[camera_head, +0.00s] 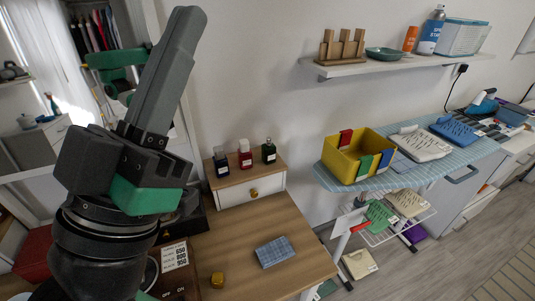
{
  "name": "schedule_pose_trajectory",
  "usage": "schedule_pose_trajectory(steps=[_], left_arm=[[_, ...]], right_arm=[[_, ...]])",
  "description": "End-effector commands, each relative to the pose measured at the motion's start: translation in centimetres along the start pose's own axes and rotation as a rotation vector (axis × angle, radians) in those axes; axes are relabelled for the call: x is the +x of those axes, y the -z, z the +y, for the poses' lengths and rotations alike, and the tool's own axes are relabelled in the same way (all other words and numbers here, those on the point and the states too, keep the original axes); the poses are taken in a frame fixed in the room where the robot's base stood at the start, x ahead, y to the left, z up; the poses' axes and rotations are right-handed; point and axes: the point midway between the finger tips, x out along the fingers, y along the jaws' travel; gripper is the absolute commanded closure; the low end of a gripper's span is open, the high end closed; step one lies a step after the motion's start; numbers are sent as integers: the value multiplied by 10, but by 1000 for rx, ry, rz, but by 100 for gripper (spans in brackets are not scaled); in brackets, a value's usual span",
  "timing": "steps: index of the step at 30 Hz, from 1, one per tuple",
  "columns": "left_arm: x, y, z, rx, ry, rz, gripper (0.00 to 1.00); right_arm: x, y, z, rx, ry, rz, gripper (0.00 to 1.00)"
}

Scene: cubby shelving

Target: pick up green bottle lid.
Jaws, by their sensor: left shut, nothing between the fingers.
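A small dark green bottle (268,153) stands upright at the right end of the small wooden drawer box. Its dark lid (268,141) is on top, too small to make out in detail. My left gripper (189,14) is shut and empty, its fingers pointing up at the upper left. It is to the left of the bottle in the picture and apart from it. My right gripper is not in view.
A red bottle (245,158) and a dark bottle (221,164) stand beside the green one on the drawer box (238,190). A folded blue cloth (274,252) and a small gold object (217,280) lie on the wooden table (240,232). A yellow bin (347,163) stands on the ironing board.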

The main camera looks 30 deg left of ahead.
Motion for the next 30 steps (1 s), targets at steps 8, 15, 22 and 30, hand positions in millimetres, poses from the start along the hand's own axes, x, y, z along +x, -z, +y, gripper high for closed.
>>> schedule_pose_trajectory(steps=[8, 15, 22, 30], left_arm=[[0, 0, 0, 0, 0, 0, 96], [0, 0, 0, 0, 0, 0, 53], [0, 0, 0, 0, 0, 0, 26], [0, 2, 0, 44, 0, 7, 26]], right_arm=[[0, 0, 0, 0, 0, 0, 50], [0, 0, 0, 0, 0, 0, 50], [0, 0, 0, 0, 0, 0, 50], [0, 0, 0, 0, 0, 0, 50]])
